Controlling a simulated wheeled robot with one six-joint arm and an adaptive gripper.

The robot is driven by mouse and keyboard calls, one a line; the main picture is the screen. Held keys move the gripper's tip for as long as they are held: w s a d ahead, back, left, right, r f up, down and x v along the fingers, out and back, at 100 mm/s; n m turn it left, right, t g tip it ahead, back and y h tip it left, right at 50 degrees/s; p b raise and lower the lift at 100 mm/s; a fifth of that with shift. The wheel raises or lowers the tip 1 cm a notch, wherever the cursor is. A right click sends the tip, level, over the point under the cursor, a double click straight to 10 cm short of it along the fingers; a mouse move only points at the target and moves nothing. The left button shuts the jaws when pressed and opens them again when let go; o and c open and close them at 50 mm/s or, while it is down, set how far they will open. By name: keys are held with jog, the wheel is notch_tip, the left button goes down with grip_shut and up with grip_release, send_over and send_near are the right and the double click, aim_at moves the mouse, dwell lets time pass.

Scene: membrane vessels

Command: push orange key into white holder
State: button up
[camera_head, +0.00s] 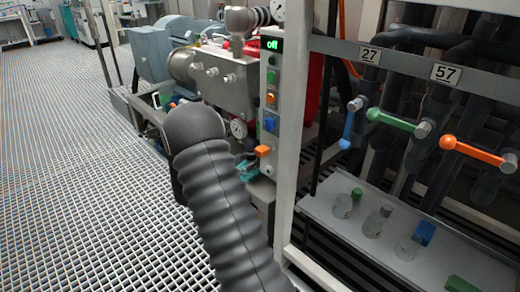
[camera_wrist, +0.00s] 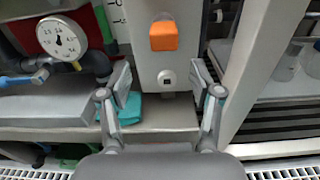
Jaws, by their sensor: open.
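The orange key (camera_head: 263,151) sticks out from the lower front of the upright control panel. In the wrist view the orange key (camera_wrist: 163,37) is a block high in the middle, with a pale round piece just above it that may be part of the white holder. A small white round fitting with a dark centre (camera_wrist: 166,77) is below the key; I cannot tell whether it is the holder. My gripper (camera_wrist: 161,78) is open and empty, its fingers spread either side of the panel's lower end, below the key. In the head view my arm largely hides the gripper.
A pressure gauge (camera_wrist: 62,38) and blue-handled valve are left of the panel. A teal object (camera_wrist: 130,107) lies behind the left finger. A pale frame post (camera_head: 300,110) stands right of the panel, beside a shelf (camera_head: 340,228) with several bottles. Grating floor is open at left.

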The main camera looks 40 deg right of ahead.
aim_at(258, 154)
jog(key=shift+s+d+r, duration=0.25)
jog(key=shift+s+d, duration=0.05)
jog(key=shift+d, duration=0.2)
jog(key=shift+w+d+b, duration=0.15)
jog(key=shift+w+d, duration=0.05)
jog(key=shift+d, duration=2.05)
jog(key=shift+w+d+b, duration=0.15)
jog(key=shift+w+d, duration=0.05)
jog(key=shift+d, duration=2)
jog(key=shift+b, duration=0.3)
grip_shut()
